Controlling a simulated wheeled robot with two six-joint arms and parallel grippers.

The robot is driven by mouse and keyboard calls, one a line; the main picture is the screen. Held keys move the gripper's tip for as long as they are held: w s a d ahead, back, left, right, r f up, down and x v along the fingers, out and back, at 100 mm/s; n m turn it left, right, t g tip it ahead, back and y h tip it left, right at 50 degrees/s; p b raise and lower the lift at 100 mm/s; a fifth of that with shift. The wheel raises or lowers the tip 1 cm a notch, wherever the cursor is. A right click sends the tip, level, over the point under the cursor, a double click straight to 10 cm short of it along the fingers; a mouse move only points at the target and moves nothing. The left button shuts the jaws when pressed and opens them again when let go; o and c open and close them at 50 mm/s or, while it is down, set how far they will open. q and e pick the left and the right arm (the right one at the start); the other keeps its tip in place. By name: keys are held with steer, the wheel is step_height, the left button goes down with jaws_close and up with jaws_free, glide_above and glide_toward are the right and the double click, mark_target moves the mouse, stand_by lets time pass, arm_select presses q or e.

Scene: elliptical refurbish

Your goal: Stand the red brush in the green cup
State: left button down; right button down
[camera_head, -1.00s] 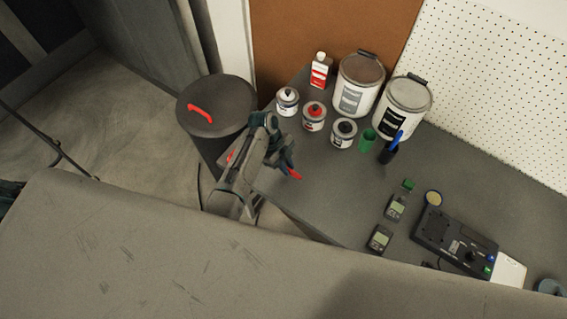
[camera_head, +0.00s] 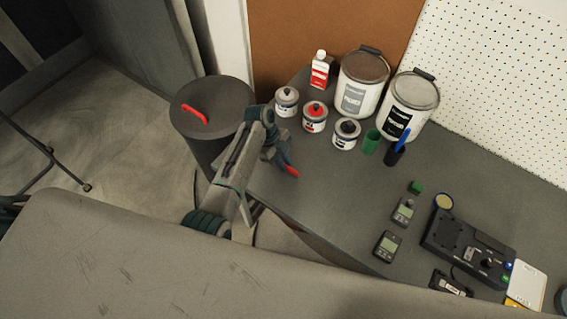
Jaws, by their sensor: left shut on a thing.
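The red brush (camera_head: 291,170) shows as a short red piece at the tip of my left gripper (camera_head: 282,160). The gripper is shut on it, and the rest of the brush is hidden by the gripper. Gripper and brush are over the left part of the grey table. The green cup (camera_head: 371,141) stands upright on the table, to the right of and farther back than the gripper, clearly apart from it. My right gripper is not in view.
A dark cup with a blue brush (camera_head: 402,142) stands close to the right of the green cup. Small cans (camera_head: 346,134) and large paint buckets (camera_head: 409,103) stand behind. Meters (camera_head: 388,246) and a black device (camera_head: 467,244) lie at the right. The table's middle is clear.

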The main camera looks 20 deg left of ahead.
arm_select(q)
steer(key=shift+f, duration=0.1)
steer(key=c, duration=1.4)
jaws_free()
steer(key=shift+o, duration=0.2)
steer(key=shift+r, duration=0.25)
steer(key=b+v, duration=0.3)
steer(key=v, duration=0.8)
steer(key=shift+a+r, duration=0.15)
steer(key=shift+r, duration=0.25)
